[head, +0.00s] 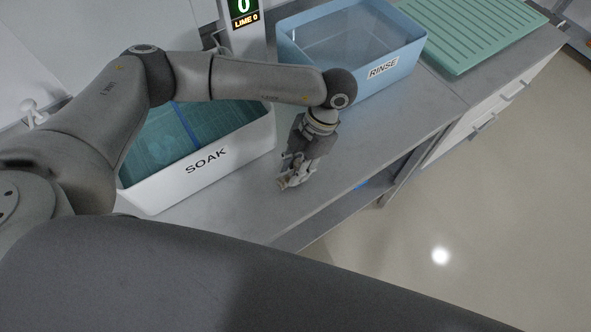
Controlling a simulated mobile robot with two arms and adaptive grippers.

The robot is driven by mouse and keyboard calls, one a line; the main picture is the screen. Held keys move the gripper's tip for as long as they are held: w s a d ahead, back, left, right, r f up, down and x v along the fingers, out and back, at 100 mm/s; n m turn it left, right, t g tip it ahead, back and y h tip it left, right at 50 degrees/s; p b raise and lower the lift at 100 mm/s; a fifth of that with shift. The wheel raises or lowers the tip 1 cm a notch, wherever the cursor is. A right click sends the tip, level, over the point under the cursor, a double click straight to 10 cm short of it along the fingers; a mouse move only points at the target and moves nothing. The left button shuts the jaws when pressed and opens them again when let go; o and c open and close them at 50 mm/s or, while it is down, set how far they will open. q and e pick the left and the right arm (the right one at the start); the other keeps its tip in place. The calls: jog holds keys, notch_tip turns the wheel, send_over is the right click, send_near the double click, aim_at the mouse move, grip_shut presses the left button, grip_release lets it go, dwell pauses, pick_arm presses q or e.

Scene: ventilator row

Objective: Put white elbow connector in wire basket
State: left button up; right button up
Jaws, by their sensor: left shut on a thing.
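My left gripper (290,176) points down over the grey counter, between the white SOAK tub and the counter's front edge. It is shut on a small pale piece that looks like the white elbow connector (298,178). The fingers hide most of the piece, so its shape is hard to make out. I cannot tell whether it touches the counter. I see no wire basket in this view. My right gripper is not in view.
The white SOAK tub (230,160) holds teal liquid and a blue divider. The blue RINSE tub (376,75) stands behind the gripper, with a green ribbed mat (470,35) to its right. A display post (243,35) stands at the back. The counter (345,150) right of the gripper is bare.

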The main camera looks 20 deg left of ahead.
pick_arm(q)
jog(key=s+d+r+b, duration=0.6)
jog(key=s+d+r, duration=0.2)
jog(key=d+r, duration=0.3)
jog(key=shift+d+r, duration=0.2)
jog(key=shift+r, duration=0.1)
